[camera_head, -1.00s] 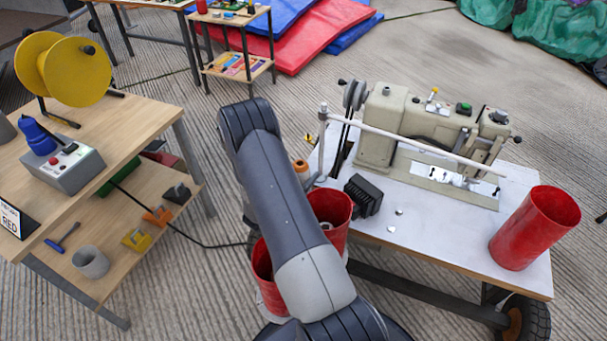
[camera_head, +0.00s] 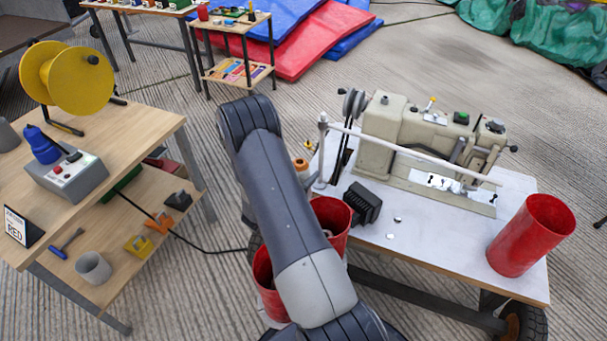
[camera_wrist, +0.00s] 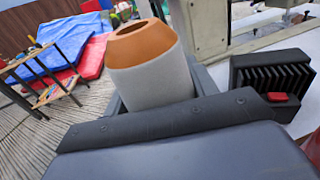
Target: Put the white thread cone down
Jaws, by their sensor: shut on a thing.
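The white thread cone (camera_wrist: 152,75) has a pale grey-white body and an orange top with a dark hole. In the wrist view it stands between the jaws of my gripper (camera_wrist: 158,92), which is shut on it. Its base is hidden behind the dark gripper body, so I cannot tell whether it touches anything. In the head view only its orange top (camera_head: 300,164) shows, beside my arm at the left edge of the sewing table (camera_head: 425,240). My arm hides the gripper there.
The sewing machine (camera_head: 425,145), a black finned block (camera_head: 363,203) and a red cylinder (camera_head: 530,236) stand on the sewing table. Two red containers (camera_head: 332,213) are close to my arm. A wooden bench (camera_head: 125,125) stands left. Bare tabletop lies in front of the machine.

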